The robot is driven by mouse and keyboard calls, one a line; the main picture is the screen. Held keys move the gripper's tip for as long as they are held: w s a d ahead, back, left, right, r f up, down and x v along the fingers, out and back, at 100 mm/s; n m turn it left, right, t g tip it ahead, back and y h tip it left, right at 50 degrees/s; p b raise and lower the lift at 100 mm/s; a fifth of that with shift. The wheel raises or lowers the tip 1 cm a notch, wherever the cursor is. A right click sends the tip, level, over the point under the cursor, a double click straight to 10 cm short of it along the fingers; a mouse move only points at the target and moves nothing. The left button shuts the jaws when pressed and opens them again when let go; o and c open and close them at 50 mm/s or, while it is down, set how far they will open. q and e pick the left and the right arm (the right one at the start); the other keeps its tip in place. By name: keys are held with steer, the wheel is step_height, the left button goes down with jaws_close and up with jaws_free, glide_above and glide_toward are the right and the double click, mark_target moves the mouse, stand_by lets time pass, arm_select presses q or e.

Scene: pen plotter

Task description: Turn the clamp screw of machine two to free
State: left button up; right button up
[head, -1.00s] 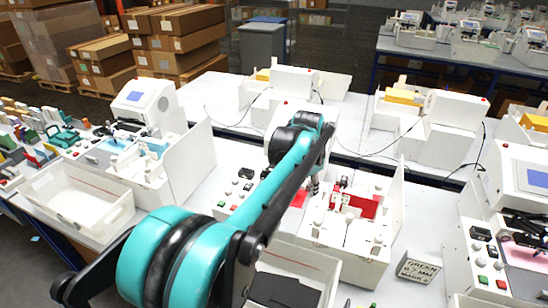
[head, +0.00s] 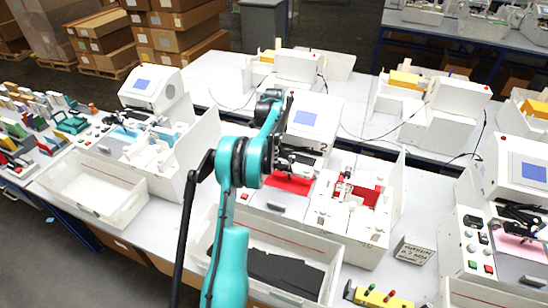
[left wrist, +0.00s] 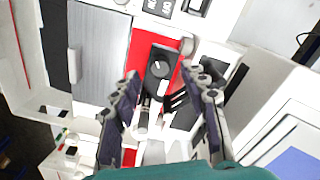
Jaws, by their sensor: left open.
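Machine two (head: 310,118) is a white plotter with a small screen and a "2" on its front, over a red bed (head: 288,184). My left gripper (head: 292,160) is in front of it, above the bed, and hides part of the mechanism. In the left wrist view my open left gripper (left wrist: 160,76) has its fingers apart, one on each side of a dark block. A round black knob with a white mark (left wrist: 159,67), which looks like the clamp screw, sits on this block between the fingertips. I cannot tell whether the fingers touch it.
A white side box with red inside (head: 372,198) stands right of machine two. An open white bin (head: 318,246) with black pieces is in front. Another plotter (head: 519,165) stands further right.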

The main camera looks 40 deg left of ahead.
arm_select(q)
steer(key=shift+f, duration=1.45)
jaws_close()
